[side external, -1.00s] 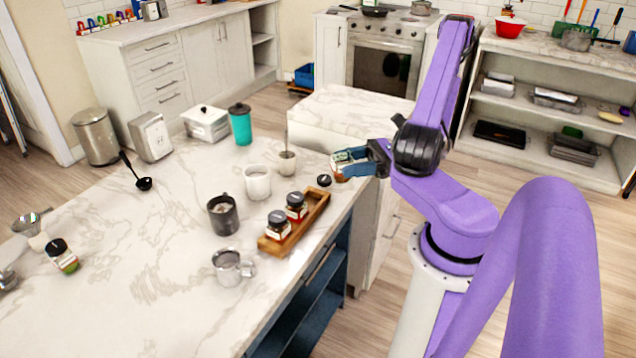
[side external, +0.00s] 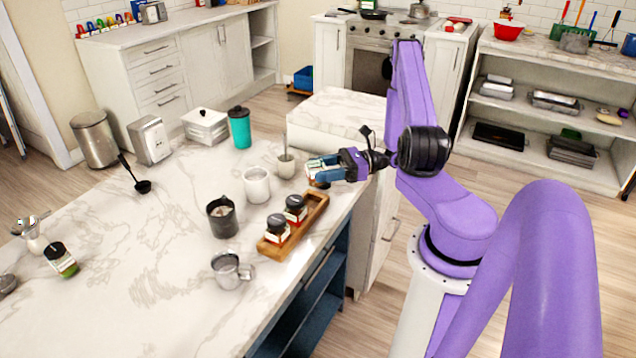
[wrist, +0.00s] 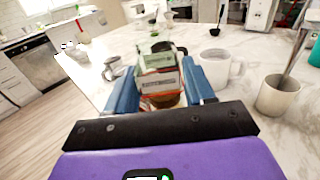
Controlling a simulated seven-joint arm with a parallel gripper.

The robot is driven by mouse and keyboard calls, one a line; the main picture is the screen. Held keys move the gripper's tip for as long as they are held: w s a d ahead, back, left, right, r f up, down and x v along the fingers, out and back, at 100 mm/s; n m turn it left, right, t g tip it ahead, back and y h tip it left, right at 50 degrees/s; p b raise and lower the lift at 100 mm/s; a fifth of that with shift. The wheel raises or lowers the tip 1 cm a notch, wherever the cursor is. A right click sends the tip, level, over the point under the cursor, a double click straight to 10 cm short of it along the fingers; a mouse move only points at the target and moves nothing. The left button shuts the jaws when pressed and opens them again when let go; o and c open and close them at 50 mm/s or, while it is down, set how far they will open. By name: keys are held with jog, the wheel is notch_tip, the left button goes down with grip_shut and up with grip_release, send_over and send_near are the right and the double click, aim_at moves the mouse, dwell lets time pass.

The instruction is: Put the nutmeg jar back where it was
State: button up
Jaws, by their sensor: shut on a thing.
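My gripper (side external: 322,170) is shut on a small spice jar, which shows between the blue fingers in the wrist view (wrist: 160,88). The jar has a pale label with green and orange-red parts; its print is too small to read. In the side view the fingers mostly hide it. The gripper is at the far right end of a narrow wooden tray (side external: 312,216), close above it; I cannot tell whether the jar touches the tray or counter. Two dark-lidded jars, a nearer one (side external: 277,229) and a farther one (side external: 296,210), stand in the tray's near and middle parts.
A white mug (side external: 257,186), a cup with a spoon (side external: 285,165), a dark mug (side external: 222,217) and a metal mug (side external: 229,270) stand left of the tray. The counter's right edge runs beside the tray.

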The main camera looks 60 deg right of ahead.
aim_at(318, 185)
jog(key=shift+w+d+f, duration=0.2)
jog(key=shift+w+f, duration=0.3)
jog(key=shift+f, duration=0.15)
jog(key=shift+w+d+f, duration=0.2)
jog(key=shift+w+f, duration=0.25)
jog(key=shift+f, duration=1.7)
jog(key=shift+f, duration=0.6)
jog(key=o, duration=1.1)
jog(key=shift+o, duration=0.2)
jog(key=shift+r, duration=0.6)
jog(key=v, duration=1.2)
